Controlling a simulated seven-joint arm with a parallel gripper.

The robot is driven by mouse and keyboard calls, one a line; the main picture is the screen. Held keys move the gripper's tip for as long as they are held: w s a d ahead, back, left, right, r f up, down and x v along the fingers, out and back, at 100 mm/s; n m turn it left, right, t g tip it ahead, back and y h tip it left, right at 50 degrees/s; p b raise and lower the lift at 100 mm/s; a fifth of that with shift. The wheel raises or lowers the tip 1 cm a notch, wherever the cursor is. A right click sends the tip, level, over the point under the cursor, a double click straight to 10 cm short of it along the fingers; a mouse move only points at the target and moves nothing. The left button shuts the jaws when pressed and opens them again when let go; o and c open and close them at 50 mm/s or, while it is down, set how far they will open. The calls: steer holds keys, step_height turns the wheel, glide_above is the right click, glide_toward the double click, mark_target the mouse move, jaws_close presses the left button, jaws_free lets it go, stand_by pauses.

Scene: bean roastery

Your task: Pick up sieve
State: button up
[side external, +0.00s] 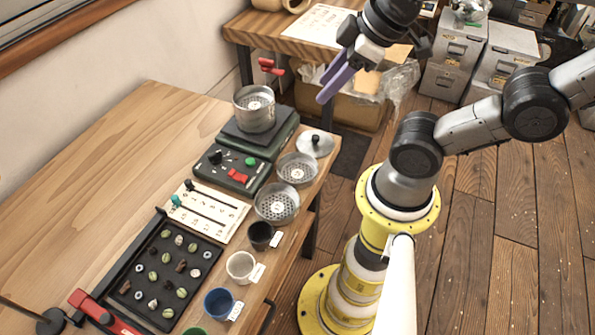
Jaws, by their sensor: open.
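Two shallow round metal pans with perforated bottoms look like sieves. The nearer sieve (277,203) and the farther sieve (297,169) lie side by side along the table's right edge, each with a white tag inside. A taller metal cylinder (254,109) with a dotted inside and a white tag stands on a dark green device; I cannot tell if it is also a sieve. My gripper (330,86) with purple fingers is open and empty, raised in the air beyond the table's far right corner. It is apart from all of these.
The device (246,157) has red and green controls. A metal lid (315,144) lies beside it. A numbered board (207,212), a black tray (165,270) of small pieces and several cups, including a white cup (241,267), stand nearer. The table's left side (110,150) is clear.

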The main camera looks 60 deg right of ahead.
steer(key=n, duration=0.2)
steer(key=n+g, duration=0.6)
steer(key=n, duration=0.9)
glide_above(317, 170)
step_height(317, 170, down, 18)
step_height(317, 170, down, 14)
steer(key=shift+r, duration=0.2)
steer(key=shift+c, duration=0.4)
jaws_close()
